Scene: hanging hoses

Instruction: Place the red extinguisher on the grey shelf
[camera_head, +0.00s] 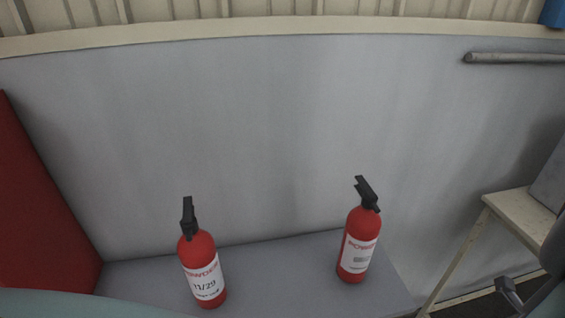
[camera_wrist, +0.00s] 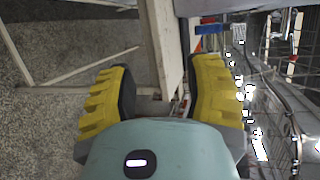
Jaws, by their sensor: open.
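Two red extinguishers stand upright on a grey shelf-like surface (camera_head: 275,272) in the head view. The left extinguisher (camera_head: 202,268) has a black handle and a white label. The right extinguisher (camera_head: 358,245) also has a black handle and a white label, and stands a little farther back. A clear gap lies between them. My gripper (camera_wrist: 161,68) shows in the wrist view with its two yellow fingers apart and nothing held between them. No extinguisher shows in the wrist view, so my gripper is away from both.
A grey wall panel (camera_head: 250,130) rises behind the extinguishers. A dark red panel (camera_head: 35,200) stands at the left. A cream stand (camera_head: 515,210) with slanted legs is at the right. A grey bar (camera_head: 515,58) sticks out at the upper right. Cream framework (camera_wrist: 158,45) shows beyond my fingers.

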